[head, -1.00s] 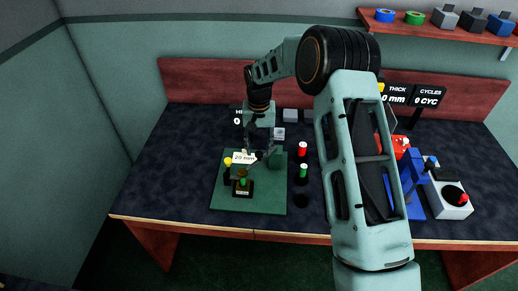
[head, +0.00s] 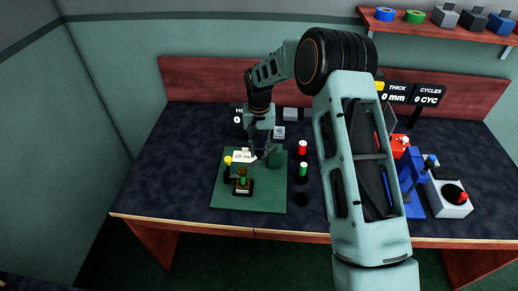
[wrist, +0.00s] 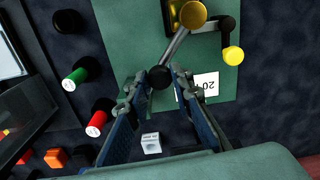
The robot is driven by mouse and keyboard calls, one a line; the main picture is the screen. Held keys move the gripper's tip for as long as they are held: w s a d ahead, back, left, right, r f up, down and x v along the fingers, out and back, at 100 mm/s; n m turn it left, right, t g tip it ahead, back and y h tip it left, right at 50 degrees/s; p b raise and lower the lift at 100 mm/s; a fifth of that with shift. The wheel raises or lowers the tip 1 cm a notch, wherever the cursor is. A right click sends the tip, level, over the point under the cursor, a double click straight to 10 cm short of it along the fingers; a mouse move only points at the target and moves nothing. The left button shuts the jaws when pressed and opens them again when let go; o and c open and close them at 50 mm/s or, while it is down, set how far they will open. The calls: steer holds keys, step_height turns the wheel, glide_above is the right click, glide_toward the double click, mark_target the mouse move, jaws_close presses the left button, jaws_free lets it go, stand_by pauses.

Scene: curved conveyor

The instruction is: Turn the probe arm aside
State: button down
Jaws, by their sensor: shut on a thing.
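The probe arm is a thin grey metal rod (wrist: 174,46) in the wrist view. It runs from under a gold knob (wrist: 193,14) to a black ball (wrist: 159,77) at its free end. My gripper (wrist: 160,78) has its fingers on both sides of the ball and is shut on it. In the head view my gripper (head: 258,153) is low over the far part of the green plate (head: 262,200), and its fingers hide most of the rod. A white 20 mm card (wrist: 204,87) lies beside the right finger.
A yellow-tipped crank (wrist: 232,56) stands close to the gold knob. A red button (head: 302,148) and a green button (head: 303,169) stand right of the plate. A blue press (head: 413,185) is farther right. The tabletop left of the plate is clear.

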steer(key=shift+s+d, duration=0.1)
steer(key=shift+s+d+n+b, duration=0.45)
steer(key=shift+d+n, duration=0.45)
steer(key=shift+n, duration=0.45)
steer(key=shift+s+d+n+b, duration=0.25)
steer(key=shift+d+n+b, duration=0.35)
steer(key=shift+d+n, duration=0.55)
steer(key=shift+s+d+n+b, duration=0.35)
steer(key=shift+d+n+b, duration=0.25)
steer(key=shift+n, duration=0.9)
steer(key=shift+d, duration=0.2)
steer(key=c, duration=1.7)
jaws_free()
step_height(320, 180, up, 12)
steer(key=shift+r, duration=0.1)
